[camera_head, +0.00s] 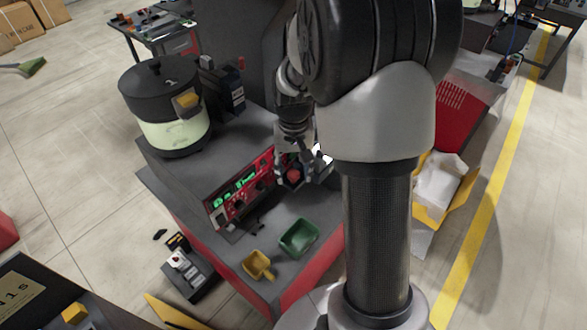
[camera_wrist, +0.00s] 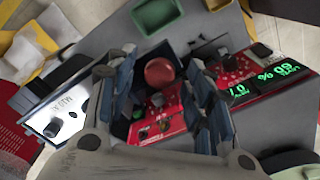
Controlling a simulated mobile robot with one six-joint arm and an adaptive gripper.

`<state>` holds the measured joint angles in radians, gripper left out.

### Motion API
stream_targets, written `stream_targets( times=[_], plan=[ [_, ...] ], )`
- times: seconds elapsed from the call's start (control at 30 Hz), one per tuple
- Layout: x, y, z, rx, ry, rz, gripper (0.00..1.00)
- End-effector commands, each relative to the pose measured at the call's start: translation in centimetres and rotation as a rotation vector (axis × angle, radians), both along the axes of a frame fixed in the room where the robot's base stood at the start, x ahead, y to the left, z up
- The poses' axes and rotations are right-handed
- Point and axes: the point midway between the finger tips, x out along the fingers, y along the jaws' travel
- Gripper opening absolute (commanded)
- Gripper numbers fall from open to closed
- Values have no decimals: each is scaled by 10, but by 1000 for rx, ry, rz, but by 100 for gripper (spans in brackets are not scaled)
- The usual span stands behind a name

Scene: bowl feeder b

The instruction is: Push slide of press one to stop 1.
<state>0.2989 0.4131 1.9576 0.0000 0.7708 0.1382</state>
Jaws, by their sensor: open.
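My gripper (camera_head: 306,172) reaches down to the red control panels (camera_head: 240,190) at the bench's front edge, its fingers apart. In the wrist view my gripper (camera_wrist: 165,100) is open, with nothing between its fingertips. A round red button (camera_wrist: 159,72) shows between and beyond the fingers. Below it are a red panel (camera_wrist: 157,130) and a black knob (camera_wrist: 157,99). Left of the fingers is a pale panel (camera_wrist: 62,118) with a black knob. I cannot tell which part is the slide of press one or where stop 1 is. The fingers and my arm hide part of this area.
A green tray (camera_head: 299,238) and a yellow scoop-like tray (camera_head: 258,266) lie in front of the panels. A lidded bowl feeder (camera_head: 165,95) stands at the bench's back left. Lit green displays (camera_wrist: 278,72) sit right in the wrist view. A yellow bin (camera_head: 458,200) is at right.

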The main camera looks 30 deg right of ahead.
Motion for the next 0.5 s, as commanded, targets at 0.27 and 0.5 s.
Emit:
stream_targets(
  times=[0.27, 0.5],
  plan=[
    [0, 0, 0, 0, 0, 0, 34],
    [0, 0, 0, 0, 0, 0, 18]
  ],
)
